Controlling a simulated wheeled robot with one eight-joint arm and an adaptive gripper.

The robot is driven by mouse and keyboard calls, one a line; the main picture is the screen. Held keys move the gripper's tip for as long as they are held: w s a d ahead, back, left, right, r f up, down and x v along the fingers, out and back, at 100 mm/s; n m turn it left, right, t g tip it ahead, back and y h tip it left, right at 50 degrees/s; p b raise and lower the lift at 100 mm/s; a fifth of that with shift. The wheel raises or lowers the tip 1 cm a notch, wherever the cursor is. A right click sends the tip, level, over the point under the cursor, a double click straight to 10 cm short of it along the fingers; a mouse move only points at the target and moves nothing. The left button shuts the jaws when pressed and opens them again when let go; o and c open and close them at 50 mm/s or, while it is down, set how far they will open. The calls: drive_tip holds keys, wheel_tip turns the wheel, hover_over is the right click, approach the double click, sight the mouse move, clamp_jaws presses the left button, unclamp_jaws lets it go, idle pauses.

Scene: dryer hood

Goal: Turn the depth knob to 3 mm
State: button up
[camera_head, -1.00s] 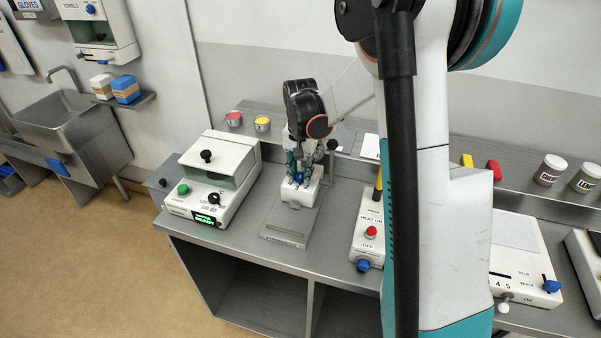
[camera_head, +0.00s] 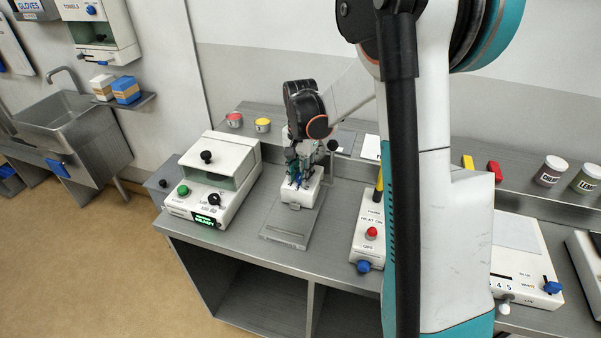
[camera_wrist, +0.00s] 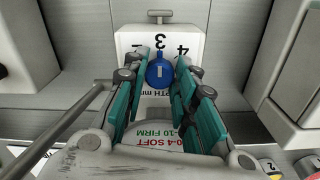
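Printed numbers 3 and 4 show beyond the knob, partly covered lettering on the near side. The pointer line runs roughly toward the 3. My gripper (camera_wrist: 163,65) is over the block, its teal-padded fingers spread on either side of the knob. The fingertips are very close to it; I cannot tell whether they touch. In the head view my gripper (camera_head: 298,172) hides most of the knob above the white block (camera_head: 300,193).
A white device with a green display (camera_head: 204,220) stands left of the block. A heater box with a red button (camera_head: 371,232) and blue knob stands to the right. A thin grey rod (camera_wrist: 60,130) crosses the lower left of the wrist view.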

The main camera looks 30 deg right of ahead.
sight(300, 177)
drive_tip(key=o, duration=0.4)
wheel_tip(300, 177, up, 12)
drive_tip(key=shift+r, duration=0.1)
idle(0.4)
idle(0.4)
drive_tip(key=s+a+r+n+t+b, duration=0.3)
drive_tip(key=s+a+n, duration=0.4)
drive_tip(key=s, duration=0.6)
drive_tip(key=s+a+f+n+t, duration=0.1)
drive_tip(key=s, duration=0.2)
drive_tip(key=s+a+f+n+t, duration=0.1)
drive_tip(key=s+a+n, duration=0.1)
drive_tip(key=s, duration=0.1)
drive_tip(key=s+a+f+n+t, duration=0.1)
drive_tip(key=s+a+t, duration=0.1)
drive_tip(key=s, duration=0.2)
drive_tip(key=shift+s+f+n, duration=0.1)
drive_tip(key=shift+f+n, duration=0.2)
